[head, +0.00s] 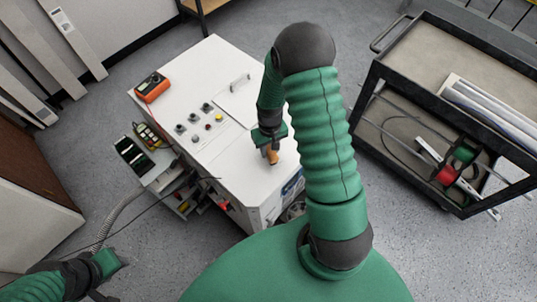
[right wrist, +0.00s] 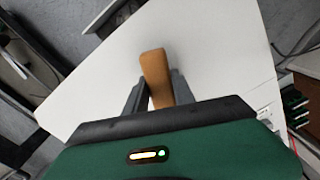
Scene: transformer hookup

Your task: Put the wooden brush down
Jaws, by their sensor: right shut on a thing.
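The wooden brush shows as an orange-brown handle (right wrist: 154,68) in the right wrist view, between my right gripper's fingers (right wrist: 158,92). In the head view the brush (head: 271,156) hangs below my right gripper (head: 267,145), over the front right part of the white cabinet top (head: 222,100). My right gripper is shut on the brush. I cannot tell whether the brush touches the cabinet top. The bristle end is not clearly visible. My left gripper is at the lower left of the head view, only partly seen at the end of my left arm (head: 105,262), away from the cabinet.
An orange meter (head: 151,86) stands on the cabinet's back left corner, near several knobs and buttons (head: 207,108). A small side shelf (head: 147,160) holds tools at left. A black cart (head: 400,92) with cable spools stands at right. The cabinet top around the brush is clear.

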